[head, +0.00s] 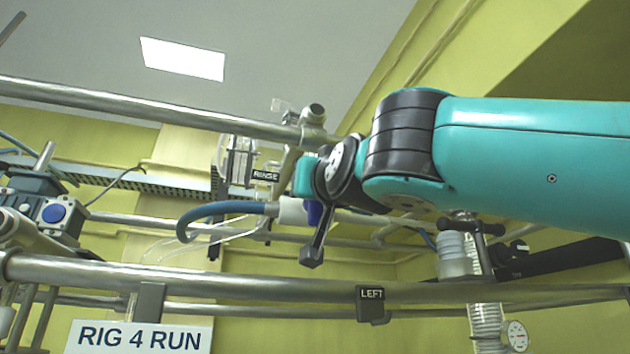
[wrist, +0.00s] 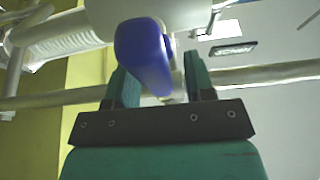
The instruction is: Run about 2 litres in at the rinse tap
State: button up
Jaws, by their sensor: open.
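A blue-purple tap handle (wrist: 146,55) hangs from a white tap body (wrist: 160,12) in the wrist view. My gripper (wrist: 157,65) is open, with one teal finger on each side of the handle. The handle appears between the fingers; I cannot tell whether either finger touches it. In the head view the handle (head: 314,212) shows just below my wrist, beside the white tap body (head: 292,211) with a blue hose (head: 215,208) on its left. The RINSE label (head: 265,176) is above it. My arm hides most of the gripper there.
A steel rail (head: 150,112) runs above the tap, and another with a LEFT tag (head: 371,294) runs below it. A RIG 4 RUN sign (head: 140,337) hangs at lower left. A valve block with a blue button (head: 54,213) is at far left. A round gauge (head: 516,335) is at lower right.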

grip_shut()
jog(key=shift+n+y, duration=0.4)
jog(key=shift+n, duration=0.1)
jog(key=n+y, duration=0.1)
jog(key=n, duration=0.1)
jog(key=n+g+y, duration=0.1)
jog(key=n, duration=0.1)
jog(key=a+n+g+y, duration=0.1)
jog(key=n, duration=0.1)
jog(key=shift+s+f+n+b, duration=0.15)
jog(key=shift+n+b, duration=0.25)
jog(key=n+g, duration=0.1)
jog(key=n, duration=0.1)
jog(key=n+y, duration=0.1)
jog(key=n, duration=0.1)
jog(key=a+n+g, duration=0.1)
jog(key=n, duration=0.2)
jog(key=shift+s+f+g+y, duration=0.1)
jog(key=shift+f+g+y, duration=0.2)
jog(key=shift+f, duration=0.05)
grip_release()
